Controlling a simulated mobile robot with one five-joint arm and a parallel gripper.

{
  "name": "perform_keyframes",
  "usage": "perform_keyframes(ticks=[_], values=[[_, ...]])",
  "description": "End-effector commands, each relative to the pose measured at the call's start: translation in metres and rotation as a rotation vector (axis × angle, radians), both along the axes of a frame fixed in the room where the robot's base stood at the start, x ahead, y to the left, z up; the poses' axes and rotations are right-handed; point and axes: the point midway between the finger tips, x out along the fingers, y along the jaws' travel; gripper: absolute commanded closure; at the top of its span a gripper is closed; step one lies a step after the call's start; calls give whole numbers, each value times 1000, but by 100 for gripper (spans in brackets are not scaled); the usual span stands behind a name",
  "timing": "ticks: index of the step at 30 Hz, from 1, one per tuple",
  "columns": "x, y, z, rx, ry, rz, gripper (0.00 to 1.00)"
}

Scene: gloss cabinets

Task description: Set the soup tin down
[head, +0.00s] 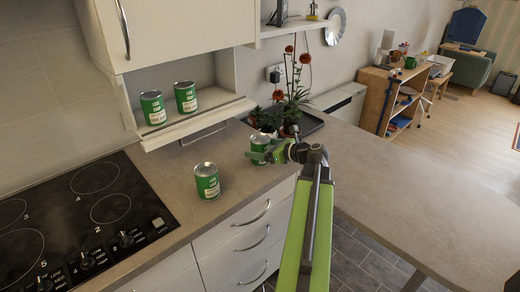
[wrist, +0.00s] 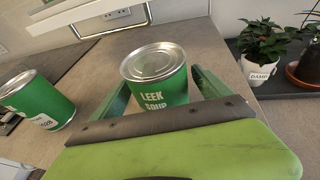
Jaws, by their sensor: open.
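A green soup tin with a silver lid stands upright on the countertop at my gripper; this soup tin (head: 259,142) is partly covered by the gripper in the head view. In the wrist view the same soup tin (wrist: 158,76) reads "LEEK SOUP" and stands between the two fingers. My gripper (head: 262,156) is open, with a finger on each side of the tin. In the wrist view my gripper (wrist: 160,92) shows a gap beside the tin, clearest on the right. The tin's base is hidden behind the gripper.
Another green tin (head: 207,181) stands on the counter to the left. Two more tins, a left one (head: 153,108) and a right one (head: 186,97), stand in the wall cabinet's open niche. A black hob (head: 85,215) lies left. Potted plants (head: 290,115) stand on a dark tray behind.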

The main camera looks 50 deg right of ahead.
Motion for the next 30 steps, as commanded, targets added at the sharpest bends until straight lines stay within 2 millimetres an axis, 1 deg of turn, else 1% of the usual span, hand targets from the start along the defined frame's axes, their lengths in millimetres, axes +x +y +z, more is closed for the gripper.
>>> perform_keyframes(ticks=[2, 5, 12, 15, 18, 22, 30], values=[[0, 0, 5, 0, 0, 0, 13], [-14, -2, 10, 0, 0, -4, 13], [-71, -9, 29, -1, 0, -5, 13], [-91, -11, 34, 0, 0, -4, 13], [-105, -13, 38, 0, 0, -3, 13], [-114, -14, 39, 0, 0, -1, 13], [-114, -14, 38, 0, 0, 0, 13]])
